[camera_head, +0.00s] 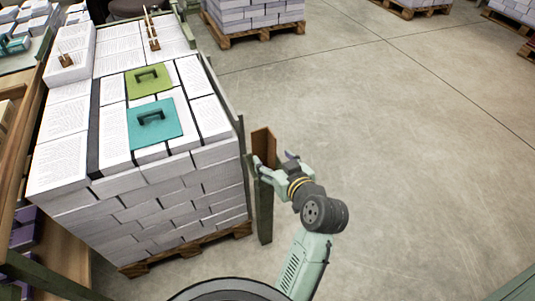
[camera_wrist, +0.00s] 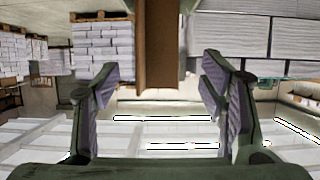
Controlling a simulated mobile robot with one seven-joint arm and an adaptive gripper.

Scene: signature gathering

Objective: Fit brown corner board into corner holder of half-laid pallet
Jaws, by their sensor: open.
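The brown corner board (camera_head: 263,143) stands upright at the right front corner of the half-laid pallet's paper stack (camera_head: 150,205). Its top rises above a dark green upright holder (camera_head: 264,212), and its lower part is hidden there. How deep it sits I cannot tell. My gripper (camera_head: 270,162) is beside the board's upper part. In the wrist view the board (camera_wrist: 160,50) shows between the spread fingers of my gripper (camera_wrist: 160,75), with clear gaps on both sides. The fingers are open and not closed on it.
A teal plate (camera_head: 154,124) and a green plate (camera_head: 148,81), both with handles, lie on the stack. A wooden pallet (camera_head: 185,250) is underneath. Other loaded pallets (camera_head: 250,32) stand at the back. The concrete floor (camera_head: 400,130) to the right is clear.

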